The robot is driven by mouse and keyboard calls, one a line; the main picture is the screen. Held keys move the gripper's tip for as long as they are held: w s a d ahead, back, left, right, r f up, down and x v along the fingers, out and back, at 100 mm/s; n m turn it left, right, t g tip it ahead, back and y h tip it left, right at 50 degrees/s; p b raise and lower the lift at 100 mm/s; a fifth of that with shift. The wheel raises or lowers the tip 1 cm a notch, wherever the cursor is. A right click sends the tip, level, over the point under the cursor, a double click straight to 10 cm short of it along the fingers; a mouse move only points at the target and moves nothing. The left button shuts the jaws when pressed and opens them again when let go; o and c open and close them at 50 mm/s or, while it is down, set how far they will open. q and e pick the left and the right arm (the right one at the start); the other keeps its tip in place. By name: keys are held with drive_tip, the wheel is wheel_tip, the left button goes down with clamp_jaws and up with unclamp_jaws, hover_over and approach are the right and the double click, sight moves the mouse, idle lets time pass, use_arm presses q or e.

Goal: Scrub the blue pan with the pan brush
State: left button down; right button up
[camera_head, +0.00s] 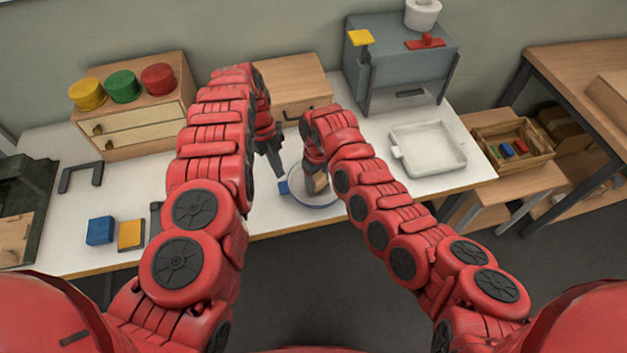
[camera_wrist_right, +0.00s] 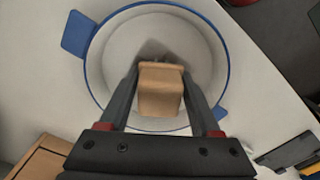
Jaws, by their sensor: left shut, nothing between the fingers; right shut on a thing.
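The blue pan (camera_head: 299,197) stands on the white table; in the right wrist view its pale round inside (camera_wrist_right: 113,58) shows with a blue rim and two blue side tabs. The pan brush, a tan wooden block (camera_wrist_right: 160,92), is held over the inside of the pan. It also shows in the head view (camera_head: 320,184). My right gripper (camera_wrist_right: 160,80) is shut on this block, one finger on each side. The bristles are hidden, so I cannot tell whether they touch the pan. My left gripper (camera_head: 277,170) is shut and empty, to the left of the pan.
A white tray (camera_head: 428,148) lies to the right. Blue (camera_head: 100,231) and yellow (camera_head: 131,235) blocks lie front left. A drawer box (camera_head: 140,115) with colored lids, a wooden box (camera_head: 290,85) and a grey stand (camera_head: 405,55) stand at the back.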

drive_tip(key=shift+w+d, duration=0.25)
drive_tip(key=shift+d, duration=0.75)
drive_tip(key=shift+r, duration=0.2)
drive_tip(key=shift+r, duration=3.4)
use_arm(q)
wheel_tip(320, 180, up, 6)
